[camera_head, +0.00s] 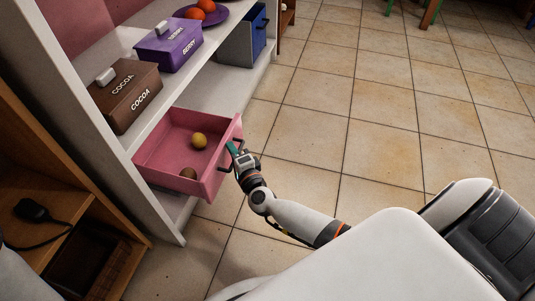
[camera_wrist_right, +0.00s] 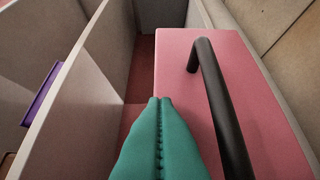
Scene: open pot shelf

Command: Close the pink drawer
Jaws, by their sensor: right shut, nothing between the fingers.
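The pink drawer (camera_head: 180,127) is pulled out of the white shelf in the head view. Two round items, one yellow (camera_head: 199,140) and one brownish (camera_head: 188,173), lie in it. Its front panel also shows in the right wrist view (camera_wrist_right: 261,85). The dark handle (camera_wrist_right: 208,75) is on that front and shows in the head view too (camera_head: 238,130). My right gripper (camera_head: 231,147), with green fingers, is at the drawer's front, beside the handle. In the wrist view its fingers (camera_wrist_right: 160,101) are shut and empty, left of the handle; I cannot tell if they touch the panel. My left gripper is out of view.
The shelf's upper board (camera_head: 91,94) holds a brown cocoa box (camera_head: 125,95) and a purple berry box (camera_head: 169,43). A purple plate with oranges (camera_head: 206,10) and a blue-fronted drawer (camera_head: 259,30) are farther back. The tiled floor (camera_head: 345,112) at right is clear.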

